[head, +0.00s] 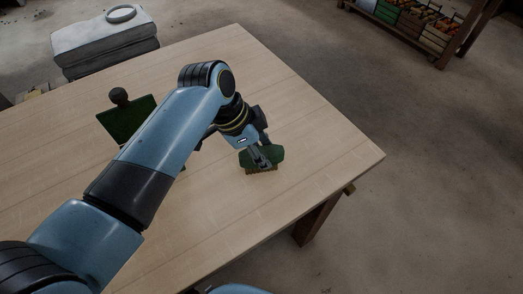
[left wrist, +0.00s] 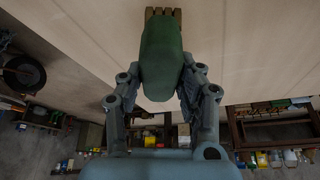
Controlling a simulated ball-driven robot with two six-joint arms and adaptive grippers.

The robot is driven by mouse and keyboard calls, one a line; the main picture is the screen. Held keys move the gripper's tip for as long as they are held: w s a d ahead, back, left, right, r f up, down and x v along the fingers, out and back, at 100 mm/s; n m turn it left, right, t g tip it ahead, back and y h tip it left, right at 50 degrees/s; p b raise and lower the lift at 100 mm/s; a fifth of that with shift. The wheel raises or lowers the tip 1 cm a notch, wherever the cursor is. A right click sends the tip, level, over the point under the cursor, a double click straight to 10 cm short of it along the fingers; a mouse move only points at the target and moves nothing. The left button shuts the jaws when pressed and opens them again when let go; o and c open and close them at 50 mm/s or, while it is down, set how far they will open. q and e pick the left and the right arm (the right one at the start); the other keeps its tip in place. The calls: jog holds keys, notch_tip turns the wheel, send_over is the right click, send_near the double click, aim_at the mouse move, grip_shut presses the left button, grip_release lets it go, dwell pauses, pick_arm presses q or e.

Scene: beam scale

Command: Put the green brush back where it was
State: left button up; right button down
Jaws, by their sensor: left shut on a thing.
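The green brush (head: 275,155) has a green body and tan bristles along its lower edge. It is near the right side of the wooden table. My left gripper (head: 262,161) is shut on it, with the bristles facing down toward the tabletop. I cannot tell whether the bristles touch the table. In the left wrist view the brush (left wrist: 162,60) sits between the two fingers, its bristles at the top of the picture. My right gripper is not in view.
The wooden table (head: 310,130) is clear around the brush. A dark green panel (head: 118,126) with a dark round knob stands at the left, partly hidden by my left arm. A grey padded block (head: 105,45) with a ring and crates (head: 410,22) stand beyond the table.

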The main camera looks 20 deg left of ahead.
pick_arm(q)
jog(key=shift+f, duration=0.1)
jog(key=o, duration=0.7)
jog(key=shift+o, duration=1.6)
jog(key=shift+r, duration=0.3)
jog(key=p+v, duration=0.1)
jog(key=v, duration=1)
jog(key=shift+r, duration=0.3)
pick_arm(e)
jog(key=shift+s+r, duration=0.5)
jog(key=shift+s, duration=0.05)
pick_arm(q)
jog(key=shift+a, duration=0.1)
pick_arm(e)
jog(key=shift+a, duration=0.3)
